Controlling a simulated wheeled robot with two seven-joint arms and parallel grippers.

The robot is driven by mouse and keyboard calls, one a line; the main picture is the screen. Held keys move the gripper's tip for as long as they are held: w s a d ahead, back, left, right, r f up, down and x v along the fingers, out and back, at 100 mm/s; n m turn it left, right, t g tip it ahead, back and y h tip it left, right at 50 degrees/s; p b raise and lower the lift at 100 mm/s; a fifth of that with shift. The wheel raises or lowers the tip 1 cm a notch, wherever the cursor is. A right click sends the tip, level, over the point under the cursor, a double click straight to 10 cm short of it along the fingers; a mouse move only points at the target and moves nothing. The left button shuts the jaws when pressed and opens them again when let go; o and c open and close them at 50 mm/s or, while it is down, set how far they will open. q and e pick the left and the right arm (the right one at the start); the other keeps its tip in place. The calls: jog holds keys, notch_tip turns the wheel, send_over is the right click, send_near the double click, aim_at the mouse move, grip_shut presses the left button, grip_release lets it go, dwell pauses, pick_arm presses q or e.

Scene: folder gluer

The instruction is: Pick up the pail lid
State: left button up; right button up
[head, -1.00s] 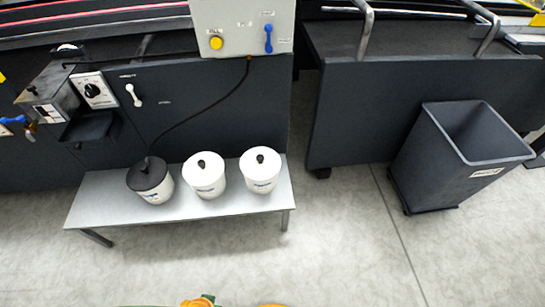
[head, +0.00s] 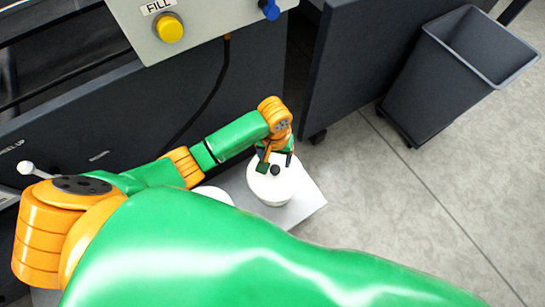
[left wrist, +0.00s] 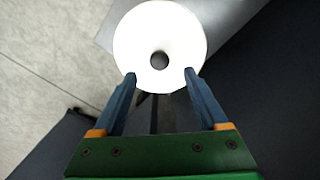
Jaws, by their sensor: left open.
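A white pail with a white lid (head: 286,182) and a small dark knob (head: 275,170) stands on the right end of the grey bench. My left gripper (head: 273,160) is open above the lid, at its far side in the head view. In the left wrist view the round white lid (left wrist: 160,25) shows from above, its knob (left wrist: 159,60) just beyond the line between the open fingertips (left wrist: 160,76). Nothing is between the fingers. Whether the fingertips touch the lid cannot be told. My right gripper is not in view.
A second white pail (head: 213,194) is mostly hidden behind my arm. The bench (head: 308,202) stands against the dark machine panel (head: 120,120). A control box (head: 185,25) with a yellow button overhangs behind. A dark bin (head: 440,85) stands at right; the floor there is clear.

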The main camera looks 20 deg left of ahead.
aim_at(275, 169)
pick_arm(q)
jog(key=shift+f, duration=0.3)
notch_tip(275, 169, down, 6)
jog(key=b, duration=0.3)
jog(key=shift+w+d+r, duration=0.1)
jog(key=shift+w+d, duration=0.05)
jog(key=shift+f, duration=0.3)
jog(key=shift+r, duration=0.1)
grip_shut()
